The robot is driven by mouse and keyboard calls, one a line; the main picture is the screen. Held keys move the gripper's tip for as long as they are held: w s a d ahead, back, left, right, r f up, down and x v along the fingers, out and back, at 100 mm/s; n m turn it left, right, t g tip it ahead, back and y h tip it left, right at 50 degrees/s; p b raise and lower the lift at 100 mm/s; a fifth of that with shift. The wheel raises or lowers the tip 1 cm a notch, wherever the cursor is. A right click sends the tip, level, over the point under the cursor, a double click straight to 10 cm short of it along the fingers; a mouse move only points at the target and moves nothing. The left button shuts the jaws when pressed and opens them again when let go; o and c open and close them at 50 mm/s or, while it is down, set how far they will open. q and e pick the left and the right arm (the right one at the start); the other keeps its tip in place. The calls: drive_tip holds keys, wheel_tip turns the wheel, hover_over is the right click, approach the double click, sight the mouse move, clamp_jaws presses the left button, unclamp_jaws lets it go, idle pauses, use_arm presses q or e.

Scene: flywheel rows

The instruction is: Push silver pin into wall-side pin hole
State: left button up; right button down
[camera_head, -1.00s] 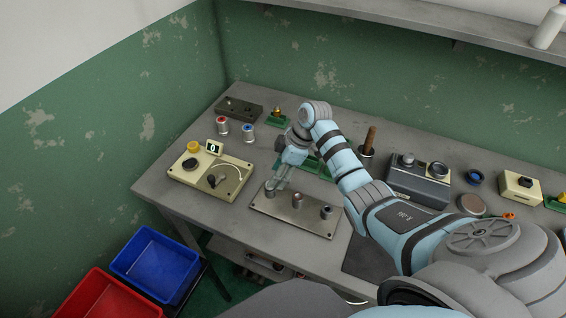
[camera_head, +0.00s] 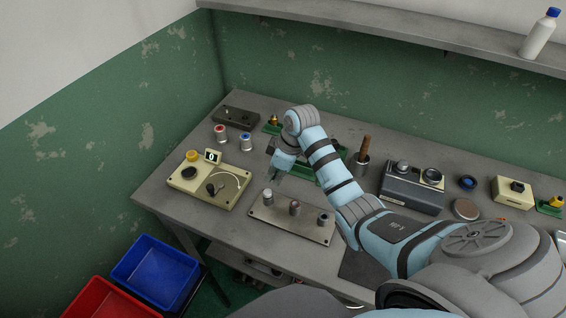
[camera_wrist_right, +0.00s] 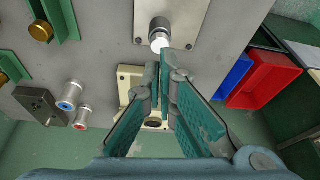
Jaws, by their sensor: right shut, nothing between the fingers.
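A metal plate (camera_head: 262,213) on the bench carries three short posts in a row. The post nearest the left wall (camera_head: 267,196) has a bright silver top. In the right wrist view, a bright round end, apparently the silver pin (camera_wrist_right: 159,41), shows at this post (camera_wrist_right: 160,26); how deep it sits cannot be told. The middle post (camera_head: 295,208) has a brownish top, and the third post (camera_head: 323,219) is grey. My right gripper (camera_head: 272,178) is shut and empty, above and behind the wall-side post. Its fingertips (camera_wrist_right: 168,60) appear close to the pin in the wrist view. My left gripper is not in view.
A cream box with a dial (camera_head: 207,202) stands left of the plate. Red-topped (camera_head: 220,133) and blue-topped (camera_head: 246,143) cylinders and a dark block (camera_head: 235,116) stand behind it. A grey device (camera_head: 411,191) is to the right. Bins are below the bench's left end.

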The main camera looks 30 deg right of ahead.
sight(268, 192)
drive_tip(key=b+x, duration=0.3)
drive_tip(key=x, duration=0.2)
drive_tip(key=shift+f+b, duration=0.3)
drive_tip(key=shift+w+f+b, duration=0.1)
drive_tip(key=shift+f+b, duration=0.2)
drive_tip(key=shift+b, duration=0.25)
drive_tip(key=shift+r, duration=0.15)
drive_tip(key=shift+r, duration=0.15)
wheel_tip(268, 192, up, 3)
drive_tip(key=p, duration=0.4)
drive_tip(key=shift+r+p, duration=0.1)
drive_tip(key=shift+p, duration=0.3)
drive_tip(key=shift+d+r, duration=0.1)
drive_tip(key=shift+r, duration=0.3)
drive_tip(key=v, duration=0.6)
